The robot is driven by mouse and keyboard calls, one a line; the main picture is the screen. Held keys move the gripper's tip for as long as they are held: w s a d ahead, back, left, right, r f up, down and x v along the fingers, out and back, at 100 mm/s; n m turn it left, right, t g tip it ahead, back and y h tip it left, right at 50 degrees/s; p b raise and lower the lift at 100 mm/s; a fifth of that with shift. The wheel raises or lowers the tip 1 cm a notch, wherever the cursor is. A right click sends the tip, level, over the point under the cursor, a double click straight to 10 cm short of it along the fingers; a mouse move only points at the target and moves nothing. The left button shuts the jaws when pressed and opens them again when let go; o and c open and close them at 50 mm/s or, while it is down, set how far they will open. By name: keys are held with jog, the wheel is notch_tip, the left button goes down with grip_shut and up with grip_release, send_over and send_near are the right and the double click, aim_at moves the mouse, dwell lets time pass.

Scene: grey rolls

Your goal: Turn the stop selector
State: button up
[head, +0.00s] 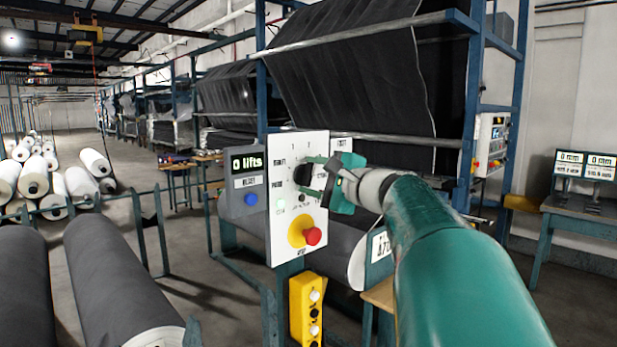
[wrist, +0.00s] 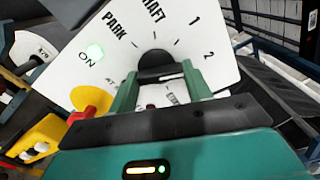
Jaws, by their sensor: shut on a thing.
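The stop selector is a black round knob (head: 302,174) on a white panel (head: 284,222). In the wrist view the knob (wrist: 154,61) shows between my two green fingers, ringed by dial marks and the words PARK and SHAFT and the numbers 1 and 2. My gripper (head: 313,178) reaches the panel from the right, and its fingers (wrist: 156,74) are shut on the knob. The fingers hide part of the knob, so its pointing direction cannot be told.
Below the knob are a lit green ON lamp (wrist: 95,50) and a red mushroom button (head: 313,235) on a yellow base. A yellow button box (head: 306,308) hangs below. Dark rolls (head: 115,280) lie at left.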

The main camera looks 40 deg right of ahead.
jog(key=o, duration=0.9)
jog(key=shift+r, duration=0.2)
jog(key=shift+o, duration=0.2)
jog(key=shift+f, duration=0.1)
jog(key=s, duration=1.3)
jog(key=shift+s+d, duration=0.2)
jog(key=shift+s, duration=0.2)
